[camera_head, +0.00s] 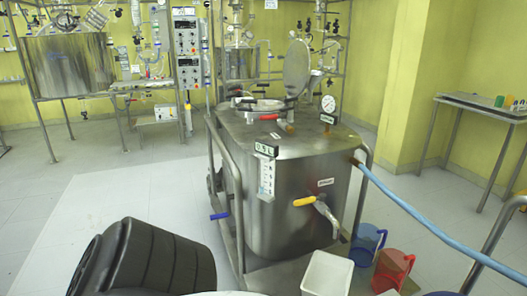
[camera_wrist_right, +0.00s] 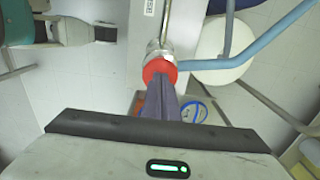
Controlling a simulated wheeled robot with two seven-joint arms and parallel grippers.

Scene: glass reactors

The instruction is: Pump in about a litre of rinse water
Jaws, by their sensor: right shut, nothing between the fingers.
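The steel reactor tank (camera_head: 300,165) stands in the middle of the head view, with a small display (camera_head: 266,150) reading what looks like 0.5 L above a level scale (camera_head: 266,180). A blue hose (camera_head: 420,220) joins its right side and runs to the lower right. In the right wrist view a red round knob (camera_wrist_right: 160,70) sits on a metal fitting (camera_wrist_right: 158,50), with a blue hose (camera_wrist_right: 255,50) leading off to the right. My right gripper (camera_wrist_right: 165,82) is shut and empty, its fingertips at the knob; I cannot tell whether they touch it.
The tank has a yellow-handled valve (camera_head: 305,201) in front and a blue-handled one (camera_head: 220,216) at left. A blue jug (camera_head: 367,243), a red jug (camera_head: 391,270) and a white bin (camera_head: 327,274) stand before it. The floor at left (camera_head: 110,190) is mostly clear.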

